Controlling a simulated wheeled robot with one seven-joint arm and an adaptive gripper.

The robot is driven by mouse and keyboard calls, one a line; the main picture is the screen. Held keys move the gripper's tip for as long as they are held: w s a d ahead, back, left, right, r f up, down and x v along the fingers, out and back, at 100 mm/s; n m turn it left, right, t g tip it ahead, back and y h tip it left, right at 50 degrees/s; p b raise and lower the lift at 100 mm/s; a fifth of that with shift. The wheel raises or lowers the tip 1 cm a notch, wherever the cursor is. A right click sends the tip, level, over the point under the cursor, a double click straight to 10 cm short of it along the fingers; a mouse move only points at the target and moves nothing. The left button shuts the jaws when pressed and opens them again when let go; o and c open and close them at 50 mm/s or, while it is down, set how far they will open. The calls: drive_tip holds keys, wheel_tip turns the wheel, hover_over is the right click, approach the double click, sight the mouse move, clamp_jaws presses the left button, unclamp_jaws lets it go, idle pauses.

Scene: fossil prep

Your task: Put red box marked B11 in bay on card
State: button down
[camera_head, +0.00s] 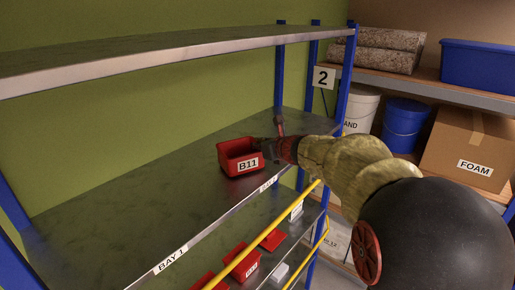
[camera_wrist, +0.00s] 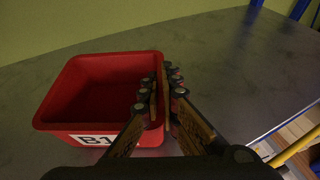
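The red box marked B11 (camera_head: 240,157) is at the right part of the grey shelf (camera_head: 150,205), upright. I cannot tell whether its base touches the shelf. In the wrist view the open, empty-looking box (camera_wrist: 85,90) shows its label partly cut off. My gripper (camera_wrist: 162,88) straddles the box's right wall, one finger inside and one outside, closed tightly on it. In the head view my gripper (camera_head: 275,150) is at the box's right side. The shelf edge has a BAY 1 label (camera_head: 170,260) and another label, too small to read surely (camera_head: 268,184). A white card reading 2 (camera_head: 324,77) hangs on the blue post.
An upper shelf (camera_head: 150,62) runs above the box. A yellow rail (camera_head: 265,235) crosses in front of a lower level with red boxes (camera_head: 245,262). Blue posts (camera_head: 345,75) stand at the right end. The shelf left of the box is bare.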

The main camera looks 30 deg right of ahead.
drive_tip(key=shift+a+f, duration=0.1)
drive_tip(key=shift+f, duration=0.05)
drive_tip(key=shift+f, duration=0.15)
drive_tip(key=c, duration=2)
unclamp_jaws()
drive_tip(key=shift+c, duration=0.2)
